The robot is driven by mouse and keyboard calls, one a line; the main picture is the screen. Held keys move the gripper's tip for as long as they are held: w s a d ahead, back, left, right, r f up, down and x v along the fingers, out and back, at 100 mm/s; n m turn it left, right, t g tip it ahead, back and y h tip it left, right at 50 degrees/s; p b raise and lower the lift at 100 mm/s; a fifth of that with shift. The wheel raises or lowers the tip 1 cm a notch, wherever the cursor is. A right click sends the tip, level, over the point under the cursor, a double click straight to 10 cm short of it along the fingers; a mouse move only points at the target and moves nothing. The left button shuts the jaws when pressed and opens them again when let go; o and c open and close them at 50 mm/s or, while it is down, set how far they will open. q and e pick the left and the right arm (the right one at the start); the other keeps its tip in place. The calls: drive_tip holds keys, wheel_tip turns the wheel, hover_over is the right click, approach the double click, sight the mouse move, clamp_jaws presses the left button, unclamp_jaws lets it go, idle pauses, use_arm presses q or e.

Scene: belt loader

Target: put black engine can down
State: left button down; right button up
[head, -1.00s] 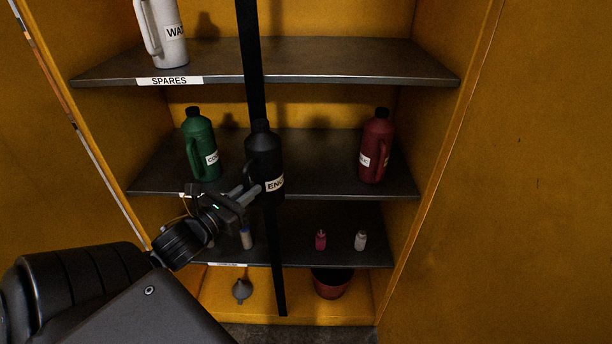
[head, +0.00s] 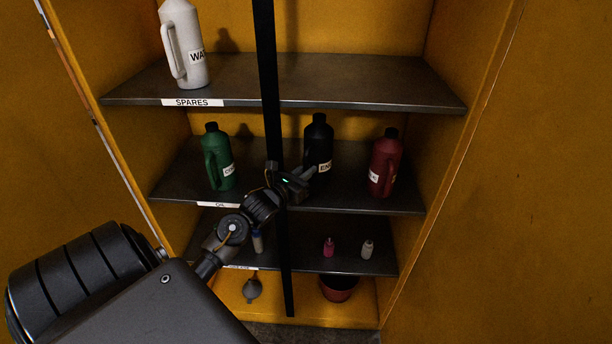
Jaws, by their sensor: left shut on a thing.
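The black engine can (head: 319,144) is upright at the middle shelf (head: 270,187), between the green can and the red can. Its white label is partly visible. My left gripper (head: 308,176) reaches in from the left, past the black post, and is shut on the black engine can at its lower part. The can's base is partly hidden by the gripper, so I cannot tell whether it touches the shelf. My right gripper is not in view.
A green can (head: 217,160) stands left and a red can (head: 384,165) right on the middle shelf. A black vertical post (head: 268,75) crosses the front. A white can (head: 184,45) stands on the top shelf. Small bottles (head: 328,248) are on the lower shelf, with a red bucket (head: 338,288) below.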

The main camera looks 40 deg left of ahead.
use_arm(q)
drive_tip(key=shift+f+p, duration=0.8)
drive_tip(key=shift+f, duration=1.1)
drive_tip(key=c, duration=1.9)
unclamp_jaws()
drive_tip(key=shift+f, duration=0.1)
drive_tip(key=o, duration=0.5)
drive_tip(key=shift+c, duration=0.2)
